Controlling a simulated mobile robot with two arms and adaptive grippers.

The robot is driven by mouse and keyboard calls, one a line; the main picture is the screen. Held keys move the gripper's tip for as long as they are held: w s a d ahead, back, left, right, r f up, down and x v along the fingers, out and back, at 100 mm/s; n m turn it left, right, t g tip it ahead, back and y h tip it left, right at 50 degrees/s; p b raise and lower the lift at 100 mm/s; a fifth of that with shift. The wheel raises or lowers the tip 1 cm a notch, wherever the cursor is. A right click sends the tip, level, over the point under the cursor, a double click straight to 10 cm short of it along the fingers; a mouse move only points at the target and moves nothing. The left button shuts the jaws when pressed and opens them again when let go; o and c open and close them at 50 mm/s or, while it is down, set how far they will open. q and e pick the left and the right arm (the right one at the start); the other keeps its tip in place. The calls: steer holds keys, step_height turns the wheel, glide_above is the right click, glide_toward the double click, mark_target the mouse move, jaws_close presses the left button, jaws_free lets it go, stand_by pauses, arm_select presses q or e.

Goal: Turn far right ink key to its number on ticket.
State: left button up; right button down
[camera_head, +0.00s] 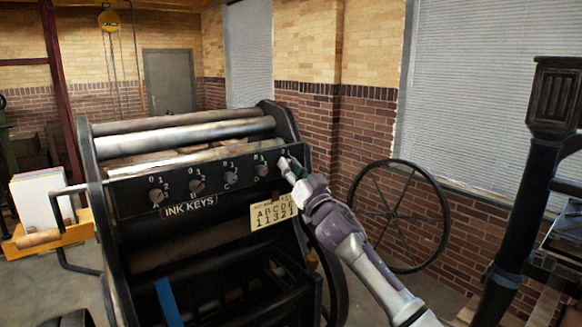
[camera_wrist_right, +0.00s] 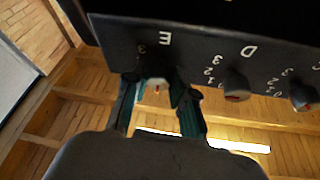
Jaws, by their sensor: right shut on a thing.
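The black ink key panel (camera_head: 217,178) on the press carries a row of round keys, labelled "INK KEYS". My right gripper (camera_head: 291,166) is at the far right key and hides most of it. In the right wrist view, upside down, my right gripper (camera_wrist_right: 158,92) is shut on the key under letter E (camera_wrist_right: 156,84), one finger on each side. The cream ticket (camera_head: 273,214) reads A B C D E over 1 1 3 2 1. My left gripper is out of view.
Key D (camera_wrist_right: 236,86) is close beside the gripper, with key C (camera_wrist_right: 303,95) further along. A large spoked handwheel (camera_head: 398,216) stands right of the press. A paper stack (camera_head: 42,199) lies at left.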

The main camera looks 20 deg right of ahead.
steer(key=m+h+p, duration=0.1)
steer(key=m+h, duration=0.1)
steer(key=m, duration=0.2)
steer(key=m+g+h+p, duration=0.1)
steer(key=m+h, duration=0.1)
steer(key=m, duration=0.3)
steer(key=shift+a, duration=0.15)
steer(key=shift+m+h+p, duration=0.3)
steer(key=shift+m, duration=0.1)
steer(key=c, duration=1)
jaws_free()
steer(key=shift+o, duration=0.2)
steer(key=shift+s, duration=0.1)
steer(key=v, duration=1.1)
steer(key=shift+s, duration=0.4)
